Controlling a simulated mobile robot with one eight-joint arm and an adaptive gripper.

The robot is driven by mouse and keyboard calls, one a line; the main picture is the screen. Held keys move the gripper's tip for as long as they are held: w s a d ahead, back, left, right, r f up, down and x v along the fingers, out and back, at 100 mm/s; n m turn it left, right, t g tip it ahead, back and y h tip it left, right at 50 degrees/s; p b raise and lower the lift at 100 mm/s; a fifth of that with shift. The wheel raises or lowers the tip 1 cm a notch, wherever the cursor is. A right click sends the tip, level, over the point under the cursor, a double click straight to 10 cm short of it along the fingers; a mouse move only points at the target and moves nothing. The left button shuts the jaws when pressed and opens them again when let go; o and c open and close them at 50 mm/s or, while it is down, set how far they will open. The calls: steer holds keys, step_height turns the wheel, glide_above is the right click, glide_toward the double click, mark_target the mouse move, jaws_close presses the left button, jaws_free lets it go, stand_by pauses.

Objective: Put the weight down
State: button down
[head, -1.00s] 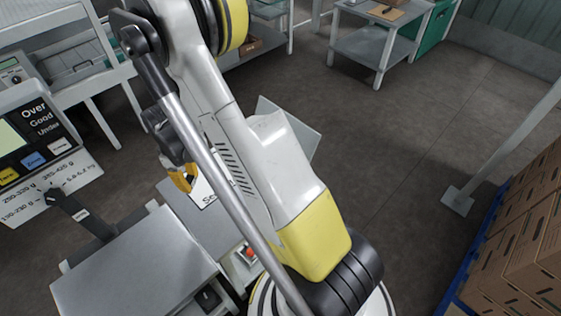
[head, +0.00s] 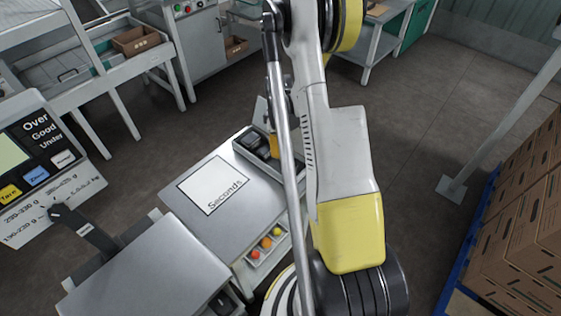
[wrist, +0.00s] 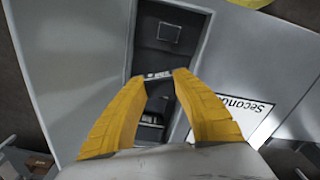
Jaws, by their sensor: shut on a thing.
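My gripper (wrist: 166,74) has its yellow fingers closed on a small weight (wrist: 158,76), of which a thin pale edge with marks shows between the tips. Most of it is hidden from the wrist camera. The fingers are over a dark narrow tray (wrist: 206,55), and I cannot tell whether the weight touches it. In the head view the tray (head: 269,179) is at the back right of the grey table, beside the Seconds sheet.
The white Seconds sheet (head: 213,184) lies on the grey table. Stacked cartons (head: 520,210) stand at right, with open floor between.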

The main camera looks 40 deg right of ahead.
mark_target(279, 162)
steer(key=shift+f+b, duration=0.8)
steer(key=shift+f, duration=1.9)
steer(key=shift+f, duration=0.25)
steer(key=c, duration=1.1)
jaws_free()
steer(key=shift+r, duration=0.1)
